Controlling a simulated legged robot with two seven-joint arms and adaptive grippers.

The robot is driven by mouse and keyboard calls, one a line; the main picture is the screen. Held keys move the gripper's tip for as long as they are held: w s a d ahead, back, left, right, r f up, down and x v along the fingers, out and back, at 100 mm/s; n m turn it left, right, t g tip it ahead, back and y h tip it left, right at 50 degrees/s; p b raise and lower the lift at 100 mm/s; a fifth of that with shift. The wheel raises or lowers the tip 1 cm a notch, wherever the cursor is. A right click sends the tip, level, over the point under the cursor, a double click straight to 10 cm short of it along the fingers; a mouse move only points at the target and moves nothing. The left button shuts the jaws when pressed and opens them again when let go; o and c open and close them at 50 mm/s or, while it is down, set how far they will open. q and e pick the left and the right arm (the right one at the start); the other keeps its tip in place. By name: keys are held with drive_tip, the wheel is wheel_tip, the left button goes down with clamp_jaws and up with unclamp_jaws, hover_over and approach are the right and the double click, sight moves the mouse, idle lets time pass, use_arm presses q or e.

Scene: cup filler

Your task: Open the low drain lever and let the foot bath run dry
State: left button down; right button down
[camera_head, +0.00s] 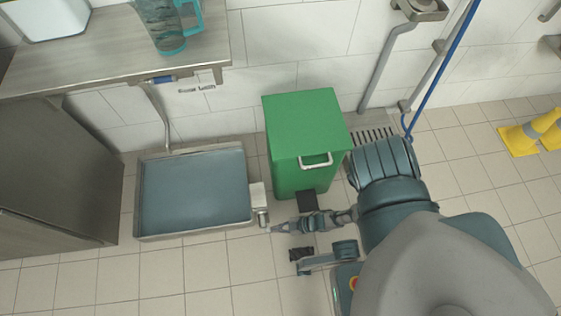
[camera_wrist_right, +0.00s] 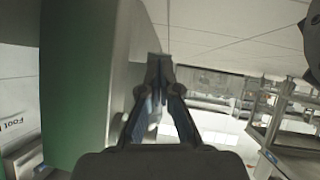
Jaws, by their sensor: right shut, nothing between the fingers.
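The foot bath (camera_head: 137,207) is a shallow metal basin on the floor at left, holding blue-grey water. A small pale box (camera_head: 257,194) sits at its right side, with a small metal fitting (camera_head: 262,217) below it, near the bath's lower right corner. It looks like the drain lever, but its setting is too small to tell. My right gripper (camera_head: 271,230) points left, with its tips just below and right of that fitting; I cannot tell whether they touch it. In the right wrist view its fingers (camera_wrist_right: 158,70) meet, shut and empty.
A green bin (camera_head: 300,125) with a pale handle stands just above my right gripper. A metal counter (camera_head: 110,50) with a teal jug (camera_head: 168,28) is at upper left. A floor grate (camera_head: 373,136) and yellow wet-floor signs (camera_head: 522,138) are to the right.

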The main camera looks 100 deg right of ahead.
drive_tip(key=shift+w, duration=0.25)
idle(0.4)
drive_tip(key=d+v, duration=0.1)
drive_tip(key=v, duration=1.1)
drive_tip(key=shift+a+f, duration=0.2)
drive_tip(key=shift+a, duration=0.3)
drive_tip(key=shift+s+a, duration=0.1)
drive_tip(key=shift+s, duration=0.1)
